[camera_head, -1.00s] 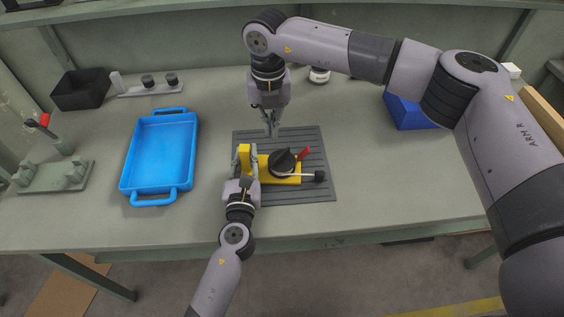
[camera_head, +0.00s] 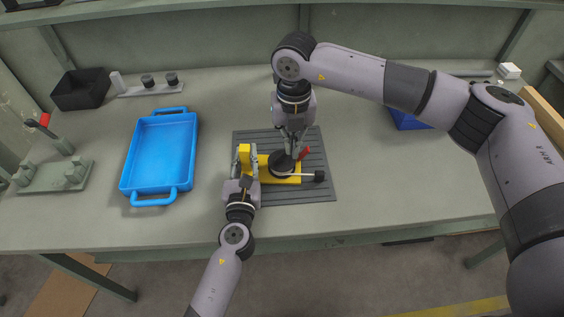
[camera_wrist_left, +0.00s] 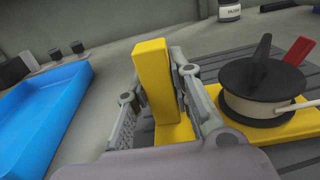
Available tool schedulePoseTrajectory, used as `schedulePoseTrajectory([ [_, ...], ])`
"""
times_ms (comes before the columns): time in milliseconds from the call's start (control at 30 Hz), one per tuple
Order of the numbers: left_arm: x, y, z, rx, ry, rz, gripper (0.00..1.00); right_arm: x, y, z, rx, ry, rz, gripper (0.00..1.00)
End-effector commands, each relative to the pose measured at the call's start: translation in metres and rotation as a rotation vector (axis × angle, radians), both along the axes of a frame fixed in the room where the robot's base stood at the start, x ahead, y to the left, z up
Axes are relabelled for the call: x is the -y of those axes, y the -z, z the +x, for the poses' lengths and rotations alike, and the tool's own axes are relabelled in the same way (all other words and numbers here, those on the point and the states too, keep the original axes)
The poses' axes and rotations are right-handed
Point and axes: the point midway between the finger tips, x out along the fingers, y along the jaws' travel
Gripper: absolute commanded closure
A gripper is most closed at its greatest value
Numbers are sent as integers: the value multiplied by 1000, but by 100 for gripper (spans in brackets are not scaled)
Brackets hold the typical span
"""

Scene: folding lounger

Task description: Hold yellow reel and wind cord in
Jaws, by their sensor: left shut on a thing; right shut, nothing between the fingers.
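The yellow reel base (camera_head: 292,180) lies on a dark ribbed mat (camera_head: 318,190), and its upright yellow post (camera_wrist_left: 154,80) stands at the left end. My left gripper (camera_head: 249,160) is shut on this post, one finger on each side. The black drum (camera_wrist_left: 262,88) with pale cord wound on it sits on the base. A short pale cord (camera_head: 305,174) runs right from the drum to a black end piece (camera_head: 319,176). A red lever (camera_wrist_left: 299,50) stands beside the drum. My right gripper (camera_head: 293,148) is shut and empty, just above the drum and partly hiding it; contact is unclear.
A blue tray (camera_head: 125,170) lies to the left. A black bin (camera_head: 80,88) and a grey rack (camera_head: 148,89) stand behind it. A red-handled clamp fixture (camera_head: 50,178) is at far left. A blue bin (camera_head: 408,121) is partly hidden behind my right arm.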

Motion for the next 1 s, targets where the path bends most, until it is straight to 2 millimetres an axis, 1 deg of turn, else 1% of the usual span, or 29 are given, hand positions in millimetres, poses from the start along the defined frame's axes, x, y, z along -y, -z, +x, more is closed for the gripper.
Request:
schedulePoseTrajectory([
  [33, -2, 6, -1, -10, -4, 3, 100, 0, 6, 0, -2, 0, -1, 100],
  [200, -2, 6, -1, -10, -4, 3, 100, 0, 22, 0, -2, 0, 0, 100],
  [400, -2, 6, -1, -10, -4, 3, 100, 0, 33, 0, -1, -2, 0, 100],
  [600, -2, 6, -1, -10, -4, 3, 100, 0, 37, 0, 0, -2, 0, 100],
  [1000, -2, 6, -1, -10, -3, 2, 100, 0, 36, 1, 0, -1, 0, 100],
])
